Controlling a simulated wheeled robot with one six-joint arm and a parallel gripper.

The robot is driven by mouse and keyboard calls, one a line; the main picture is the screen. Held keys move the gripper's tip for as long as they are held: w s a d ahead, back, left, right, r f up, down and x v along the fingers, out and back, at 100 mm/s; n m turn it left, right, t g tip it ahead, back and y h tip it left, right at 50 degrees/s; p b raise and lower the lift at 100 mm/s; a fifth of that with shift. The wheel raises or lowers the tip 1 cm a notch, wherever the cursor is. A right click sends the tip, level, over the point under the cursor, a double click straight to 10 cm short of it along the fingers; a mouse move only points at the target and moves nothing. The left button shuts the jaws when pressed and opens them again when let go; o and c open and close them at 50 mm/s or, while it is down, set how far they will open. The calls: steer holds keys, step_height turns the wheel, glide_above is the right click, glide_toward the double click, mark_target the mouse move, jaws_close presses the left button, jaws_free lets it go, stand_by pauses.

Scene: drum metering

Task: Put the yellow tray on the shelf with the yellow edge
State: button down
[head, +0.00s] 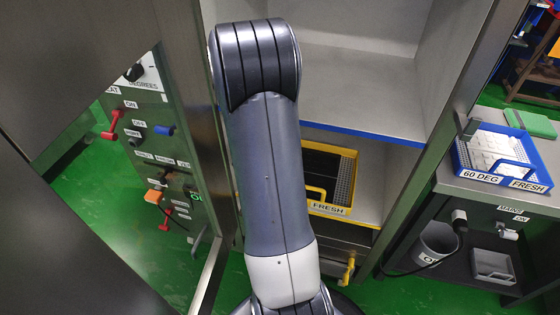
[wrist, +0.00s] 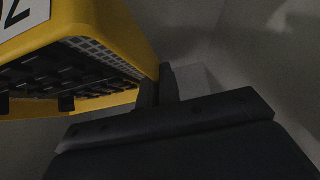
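The yellow tray (head: 352,170) is in the lower bay of the cabinet, with a "FRESH" label on its front and black pieces and a pale grid inside. It is at the shelf with the yellow edge (head: 368,223); whether it rests fully there I cannot tell. My arm hides its left part. In the wrist view the yellow tray (wrist: 125,32) fills the upper left, close to my gripper (wrist: 167,88). One dark finger is beside the tray's corner. My arm hides the gripper in the head view.
A blue-edged shelf (head: 365,133) is directly above the tray's bay and looks empty. A blue tray (head: 463,160) stands on the bench at right. A control panel (head: 150,130) with knobs is at left. Cabinet walls stand close on both sides.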

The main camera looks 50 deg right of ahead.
steer(key=w+d, duration=0.1)
steer(key=d, duration=0.1)
steer(key=w+d, duration=0.1)
steer(key=d, duration=0.1)
steer(key=w+d, duration=0.1)
steer(key=d, duration=0.1)
steer(key=shift+w+d+f, duration=0.1)
steer(key=shift+w+d, duration=0.05)
steer(key=shift+d, duration=0.15)
step_height(320, 180, down, 7)
steer(key=b, duration=0.4)
steer(key=shift+a+r+b, duration=0.1)
steer(key=shift+r+b, duration=0.1)
steer(key=shift+b, duration=0.2)
steer(key=shift+f, duration=0.15)
steer(key=shift+w+d, duration=0.1)
steer(key=shift+d, duration=0.1)
steer(key=shift+f, duration=0.15)
steer(key=c, duration=1.6)
jaws_free()
steer(key=shift+c, duration=0.2)
